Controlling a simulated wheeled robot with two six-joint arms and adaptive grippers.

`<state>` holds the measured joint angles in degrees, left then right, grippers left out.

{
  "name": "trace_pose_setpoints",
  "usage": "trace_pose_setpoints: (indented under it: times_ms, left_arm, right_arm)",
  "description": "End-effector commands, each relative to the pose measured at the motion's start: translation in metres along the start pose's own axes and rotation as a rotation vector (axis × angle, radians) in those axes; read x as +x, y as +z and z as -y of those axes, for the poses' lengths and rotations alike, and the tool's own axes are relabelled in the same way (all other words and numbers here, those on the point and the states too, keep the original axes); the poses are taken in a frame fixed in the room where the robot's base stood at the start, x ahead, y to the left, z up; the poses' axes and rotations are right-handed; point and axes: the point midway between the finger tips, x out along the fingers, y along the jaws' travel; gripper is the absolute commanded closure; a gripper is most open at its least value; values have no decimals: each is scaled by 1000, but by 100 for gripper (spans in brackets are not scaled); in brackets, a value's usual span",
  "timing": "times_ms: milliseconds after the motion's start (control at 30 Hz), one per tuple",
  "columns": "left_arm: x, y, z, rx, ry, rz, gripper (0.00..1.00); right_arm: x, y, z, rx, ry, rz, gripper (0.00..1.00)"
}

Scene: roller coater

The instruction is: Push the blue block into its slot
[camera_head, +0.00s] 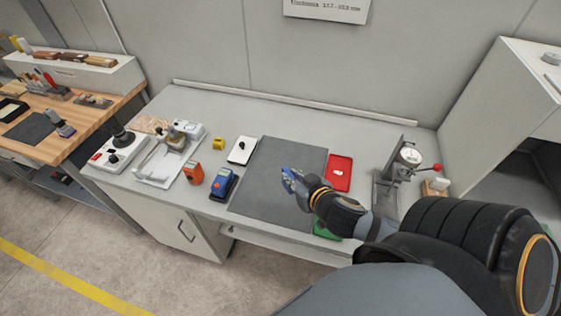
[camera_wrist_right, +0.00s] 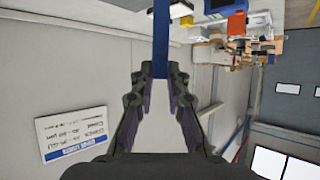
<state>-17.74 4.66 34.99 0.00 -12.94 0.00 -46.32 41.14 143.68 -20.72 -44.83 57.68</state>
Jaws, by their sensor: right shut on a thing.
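My right gripper (camera_head: 291,180) is over the dark grey mat (camera_head: 258,205) on the bench. It is shut on a narrow blue piece (camera_head: 286,173), which looks like the blue block, though the fingers partly hide it. In the right wrist view the blue piece (camera_wrist_right: 161,38) shows as a straight blue bar running up from between the fingertips (camera_wrist_right: 166,82). I cannot make out a slot for it in either view. My left gripper is not in view.
A red tray (camera_head: 340,182) and a press-like stand with a red knob (camera_head: 388,180) are right of the mat. A blue device (camera_head: 223,185), an orange device (camera_head: 194,173) and a white plate (camera_head: 241,152) are left of it. A green tray (camera_head: 324,231) is partly hidden under my arm.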

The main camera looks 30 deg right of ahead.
Motion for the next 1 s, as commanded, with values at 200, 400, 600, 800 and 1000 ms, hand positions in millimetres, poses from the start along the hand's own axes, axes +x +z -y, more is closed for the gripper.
trace_pose_setpoints:
  times_ms: [200, 400, 600, 800, 1000]
  left_arm:
    - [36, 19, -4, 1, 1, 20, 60]
    - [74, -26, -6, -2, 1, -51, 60]
    - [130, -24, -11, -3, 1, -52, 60]
    - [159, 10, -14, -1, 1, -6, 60]
    - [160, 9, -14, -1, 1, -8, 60]
  right_arm:
    - [29, 5, -9, -17, -1, -6, 100]
    - [73, 5, -26, -6, 6, -10, 100]
    - [124, 19, -42, 1, 4, -7, 100]
    - [149, 25, -49, 2, 5, -5, 100]
    - [152, 23, -51, -1, 4, -3, 100]
